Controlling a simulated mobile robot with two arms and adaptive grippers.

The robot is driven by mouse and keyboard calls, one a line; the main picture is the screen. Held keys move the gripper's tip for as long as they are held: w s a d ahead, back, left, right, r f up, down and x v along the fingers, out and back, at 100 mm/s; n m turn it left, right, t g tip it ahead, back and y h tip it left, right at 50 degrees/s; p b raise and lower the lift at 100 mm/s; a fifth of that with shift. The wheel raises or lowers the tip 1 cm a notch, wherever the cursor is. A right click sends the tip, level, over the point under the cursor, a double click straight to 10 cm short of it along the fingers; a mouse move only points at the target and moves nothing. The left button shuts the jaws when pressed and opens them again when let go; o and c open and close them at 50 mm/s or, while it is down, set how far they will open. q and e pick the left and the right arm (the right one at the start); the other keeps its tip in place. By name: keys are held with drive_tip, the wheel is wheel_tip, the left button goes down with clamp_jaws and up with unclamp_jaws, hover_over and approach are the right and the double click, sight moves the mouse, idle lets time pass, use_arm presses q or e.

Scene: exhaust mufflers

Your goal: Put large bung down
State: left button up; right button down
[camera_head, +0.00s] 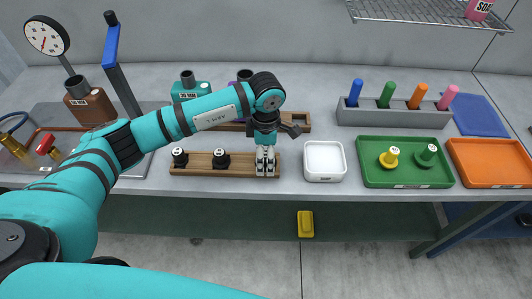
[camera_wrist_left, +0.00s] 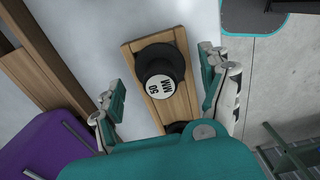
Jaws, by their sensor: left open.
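The large bung (camera_wrist_left: 160,72) is black with a white top marked "50 MM". In the left wrist view it stands on the wooden rack (camera_wrist_left: 178,105), near the rack's end. My left gripper (camera_head: 266,172) points down over the right end of this front rack (camera_head: 200,171) in the head view and hides the bung there. In the left wrist view the gripper's fingers (camera_wrist_left: 160,84) are open on either side of the bung, with gaps to it. Two smaller black bungs (camera_head: 180,158) (camera_head: 221,159) stand on the rack to the left. My right gripper is not in view.
A white tray (camera_head: 324,175) sits just right of the gripper. A green tray (camera_head: 376,178) with yellow and green bungs and an orange tray (camera_head: 490,165) lie further right. Muffler pieces (camera_head: 187,90) stand behind my arm. A grey holder (camera_head: 393,117) with coloured pegs is at the back.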

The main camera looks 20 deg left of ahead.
sight(266, 153)
use_arm(q)
wheel_tip(266, 153, up, 11)
drive_tip(key=b, duration=0.3)
drive_tip(key=shift+f, duration=0.2)
drive_tip(key=shift+r, duration=0.75)
